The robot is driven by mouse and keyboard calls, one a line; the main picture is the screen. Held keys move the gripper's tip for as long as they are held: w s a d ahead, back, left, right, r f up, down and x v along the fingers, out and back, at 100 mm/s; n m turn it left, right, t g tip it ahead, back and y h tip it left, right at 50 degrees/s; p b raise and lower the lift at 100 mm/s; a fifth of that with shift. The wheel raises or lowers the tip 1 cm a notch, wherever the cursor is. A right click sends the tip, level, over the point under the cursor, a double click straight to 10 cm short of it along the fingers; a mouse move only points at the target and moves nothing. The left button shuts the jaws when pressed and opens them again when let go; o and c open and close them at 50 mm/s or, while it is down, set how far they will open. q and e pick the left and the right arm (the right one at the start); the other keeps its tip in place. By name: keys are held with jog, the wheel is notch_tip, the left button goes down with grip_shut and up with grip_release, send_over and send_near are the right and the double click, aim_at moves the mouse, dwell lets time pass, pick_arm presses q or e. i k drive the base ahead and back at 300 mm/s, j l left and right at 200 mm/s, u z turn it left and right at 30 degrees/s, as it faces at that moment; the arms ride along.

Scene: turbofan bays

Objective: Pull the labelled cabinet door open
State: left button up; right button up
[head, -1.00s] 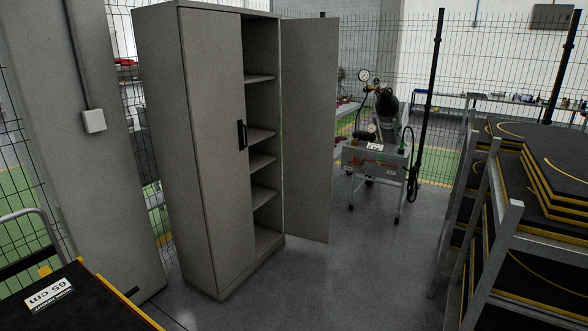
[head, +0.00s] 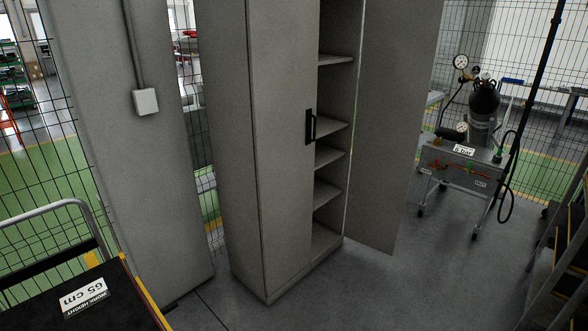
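A tall grey cabinet (head: 241,160) stands in the middle of the head view. Its left door (head: 284,200) is shut and carries a black vertical handle (head: 310,127) near its right edge. Its right door (head: 388,130) stands wide open, swung out to the right. The open half shows several bare shelves (head: 330,157). I see no label on either door in this view. Neither of my grippers is in view.
A black-topped cart (head: 112,308) with a "65 cm" sign is at the lower left. A grey pillar (head: 120,180) stands left of the cabinet. A gauge trolley (head: 462,165) is at right, a rack (head: 570,255) at the right edge. Floor (head: 400,295) before the cabinet is clear.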

aim_at(283, 35)
jog(key=i+l, duration=0.15)
jog(key=l, duration=0.2)
jog(key=i+l, duration=0.15)
jog(key=l, duration=0.2)
jog(key=i+l, duration=0.2)
jog(key=i, duration=0.2)
jog(key=i+l+u, duration=0.1)
jog(key=i, duration=0.35)
jog(key=i+l, duration=0.25)
jog(key=i, duration=0.15)
jog(key=u, duration=0.05)
